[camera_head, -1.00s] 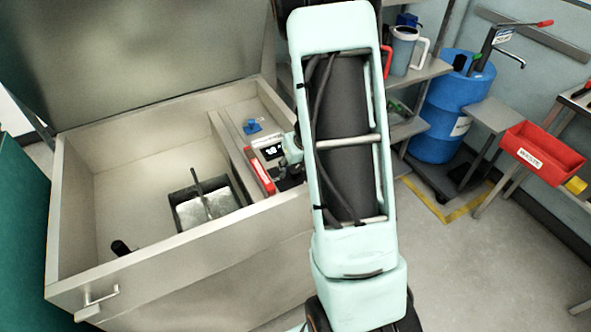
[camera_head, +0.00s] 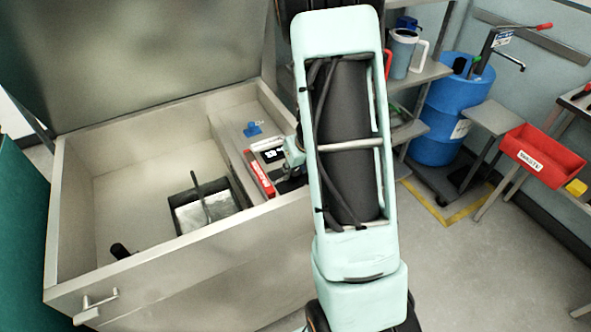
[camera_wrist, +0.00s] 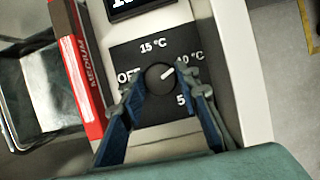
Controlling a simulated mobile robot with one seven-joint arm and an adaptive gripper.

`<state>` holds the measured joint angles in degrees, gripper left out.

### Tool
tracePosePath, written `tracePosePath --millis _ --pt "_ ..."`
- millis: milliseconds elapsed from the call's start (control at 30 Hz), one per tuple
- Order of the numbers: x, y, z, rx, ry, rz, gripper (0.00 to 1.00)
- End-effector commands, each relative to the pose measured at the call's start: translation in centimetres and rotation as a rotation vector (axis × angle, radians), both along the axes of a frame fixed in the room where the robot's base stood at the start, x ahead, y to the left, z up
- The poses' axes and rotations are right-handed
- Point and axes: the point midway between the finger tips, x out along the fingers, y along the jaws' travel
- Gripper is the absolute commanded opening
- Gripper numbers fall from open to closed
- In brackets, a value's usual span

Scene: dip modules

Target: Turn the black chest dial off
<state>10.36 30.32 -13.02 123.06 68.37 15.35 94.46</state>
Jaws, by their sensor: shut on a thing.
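The black dial (camera_wrist: 160,77) is a round knob on a dark plate marked OFF, 15 °C, 10 °C and 5. Its white pointer line aims up and right, toward the 10 °C mark. OFF is on the dial's left. My gripper (camera_wrist: 163,90) has its two blue-grey fingers on either side of the knob, shut on it. In the head view the chest (camera_head: 200,245) stands with its lid raised, and my arm hides the dial and most of my gripper.
A red box marked MEDIUM (camera_wrist: 80,75) lies left of the dial plate. A display (camera_wrist: 135,5) is above it. The chest also holds a metal container (camera_head: 205,210) and a blue item (camera_head: 252,129). A blue barrel (camera_head: 447,110) and red bin (camera_head: 541,152) stand right.

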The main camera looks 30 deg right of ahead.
Motion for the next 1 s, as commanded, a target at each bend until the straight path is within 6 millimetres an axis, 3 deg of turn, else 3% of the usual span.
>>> tracePosePath --millis 1000 --pt "0.30 -0.59 -0.03 0.001 -0.001 0.890 0.06"
